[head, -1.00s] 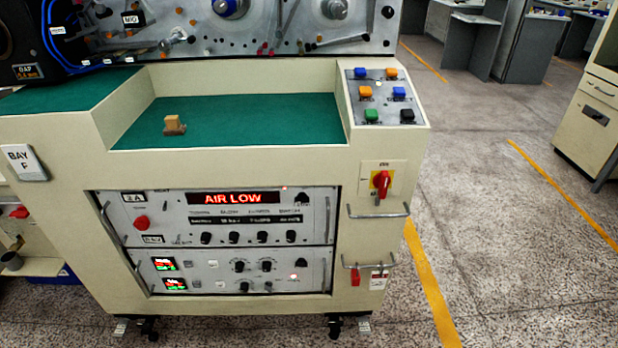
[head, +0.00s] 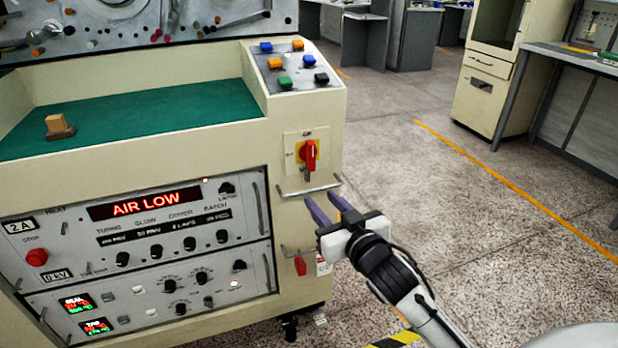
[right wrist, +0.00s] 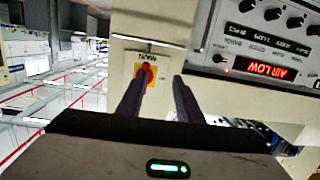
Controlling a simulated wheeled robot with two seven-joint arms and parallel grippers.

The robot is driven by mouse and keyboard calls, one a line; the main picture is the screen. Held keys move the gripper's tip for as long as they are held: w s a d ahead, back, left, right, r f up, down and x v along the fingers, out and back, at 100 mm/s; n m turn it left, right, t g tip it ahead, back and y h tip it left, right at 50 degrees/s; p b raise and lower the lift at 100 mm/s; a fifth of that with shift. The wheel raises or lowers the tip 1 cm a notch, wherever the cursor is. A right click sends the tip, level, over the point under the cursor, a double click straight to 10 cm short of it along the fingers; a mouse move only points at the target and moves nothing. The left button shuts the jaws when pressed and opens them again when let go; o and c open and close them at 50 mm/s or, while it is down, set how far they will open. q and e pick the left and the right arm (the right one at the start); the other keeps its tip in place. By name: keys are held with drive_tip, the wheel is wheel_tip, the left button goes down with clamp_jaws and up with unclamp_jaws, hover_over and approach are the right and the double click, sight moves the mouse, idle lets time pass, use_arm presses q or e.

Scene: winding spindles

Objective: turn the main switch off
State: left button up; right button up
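The main switch (head: 309,157) is a red rotary handle on a yellow plate, on the front of the cream cabinet at its right end. Its handle stands upright in the head view. It also shows in the right wrist view (right wrist: 147,71), partly behind a finger. My right gripper (head: 325,205) is in front of the cabinet, below and slightly right of the switch, apart from it. Its two dark fingers are spread with nothing between them; they also show in the right wrist view (right wrist: 160,90). My left gripper is not in view.
A metal bar handle (head: 309,190) sticks out just below the switch, close to my right fingers. Push buttons (head: 286,82) sit on the sloped panel above. A display (head: 145,203) reads AIR LOW. The floor to the right is open.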

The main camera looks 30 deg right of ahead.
drive_tip(key=m+t+h, duration=0.1)
drive_tip(key=h, duration=0.1)
approach(313, 152)
drive_tip(key=shift+y, duration=0.4)
drive_tip(key=b+x, duration=0.1)
drive_tip(key=x, duration=0.8)
drive_tip(key=shift+d+r+b, duration=0.1)
drive_tip(key=shift+d+b, duration=0.05)
drive_tip(key=shift+b, duration=0.2)
clamp_jaws()
